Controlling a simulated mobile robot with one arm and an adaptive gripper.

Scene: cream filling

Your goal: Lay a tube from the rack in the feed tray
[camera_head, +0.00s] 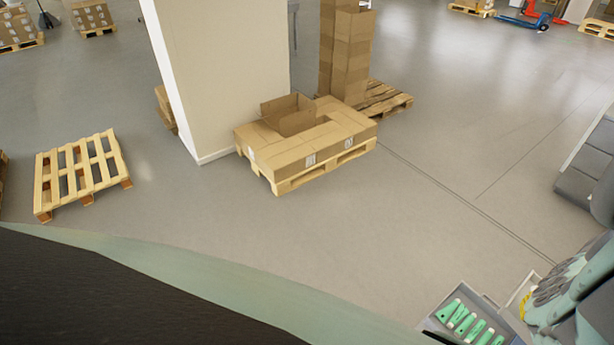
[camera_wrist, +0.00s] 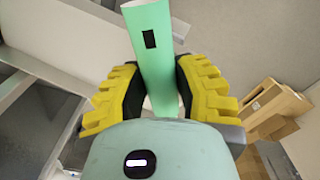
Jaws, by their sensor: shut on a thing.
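My gripper (camera_wrist: 158,88) is shut on a mint-green tube (camera_wrist: 158,45) between its two yellow ribbed fingers in the wrist view. The tube has a pale end at the top and a small black rectangle on its side. Its lower part is hidden behind the gripper body. In the head view, a grey tray (camera_head: 431,323) at the bottom right holds several green tubes (camera_head: 462,318) lying side by side. The tray is cut off by the frame edge. My arm is at the right edge, beside the tray. I cannot make out the rack in either view.
Cartons on a pallet (camera_head: 290,187) stand by a white pillar (camera_head: 225,70). An empty wooden pallet (camera_head: 82,170) lies at the left. A dark surface with a pale green edge (camera_head: 250,290) fills the lower left. Grey floor between them is clear.

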